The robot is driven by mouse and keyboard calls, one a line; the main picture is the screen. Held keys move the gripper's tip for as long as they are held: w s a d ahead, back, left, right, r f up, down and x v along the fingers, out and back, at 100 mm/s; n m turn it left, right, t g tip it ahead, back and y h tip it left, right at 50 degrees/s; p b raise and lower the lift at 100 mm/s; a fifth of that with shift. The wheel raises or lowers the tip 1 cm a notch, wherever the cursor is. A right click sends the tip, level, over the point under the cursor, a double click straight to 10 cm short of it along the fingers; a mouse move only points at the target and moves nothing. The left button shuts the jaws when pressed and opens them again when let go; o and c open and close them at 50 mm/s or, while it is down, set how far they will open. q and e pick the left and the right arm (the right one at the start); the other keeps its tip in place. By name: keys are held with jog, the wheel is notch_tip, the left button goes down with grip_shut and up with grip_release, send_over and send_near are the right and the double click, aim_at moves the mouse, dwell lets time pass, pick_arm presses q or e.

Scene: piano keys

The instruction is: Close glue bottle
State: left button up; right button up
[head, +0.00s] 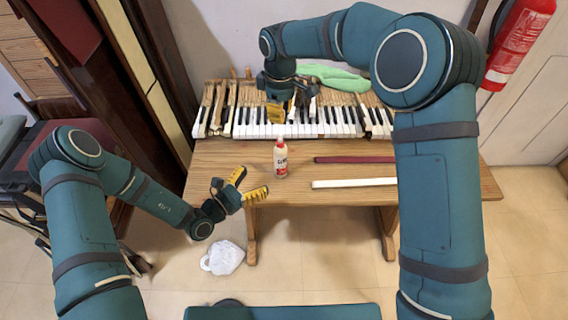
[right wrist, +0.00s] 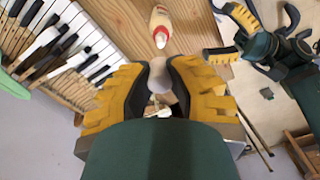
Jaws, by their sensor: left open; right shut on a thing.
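The glue bottle (head: 281,160) stands upright on the wooden table near its front edge, white with a red label. In the right wrist view the bottle (right wrist: 160,28) is beyond my fingertips and apart from them. My right gripper (head: 276,111) is over the piano keys, behind the bottle. In the right wrist view it (right wrist: 157,80) is shut on a small pale piece (right wrist: 158,76) that looks like the bottle's cap; the fingers partly hide it. My left gripper (head: 249,186) is open and empty, at the table's front edge, left of and lower than the bottle.
The row of piano keys (head: 310,122) lies along the back of the table (head: 225,160). A dark red strip (head: 355,159) and a white strip (head: 352,183) lie right of the bottle. A green cloth (head: 335,78) is behind the keys. A white bag-like thing (head: 225,258) lies on the floor.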

aim_at(276, 160)
pick_arm(q)
jog(key=shift+w+a, duration=0.2)
jog(key=x, duration=1.2)
jog(key=shift+w, duration=0.1)
jog(key=shift+a, duration=0.1)
grip_shut()
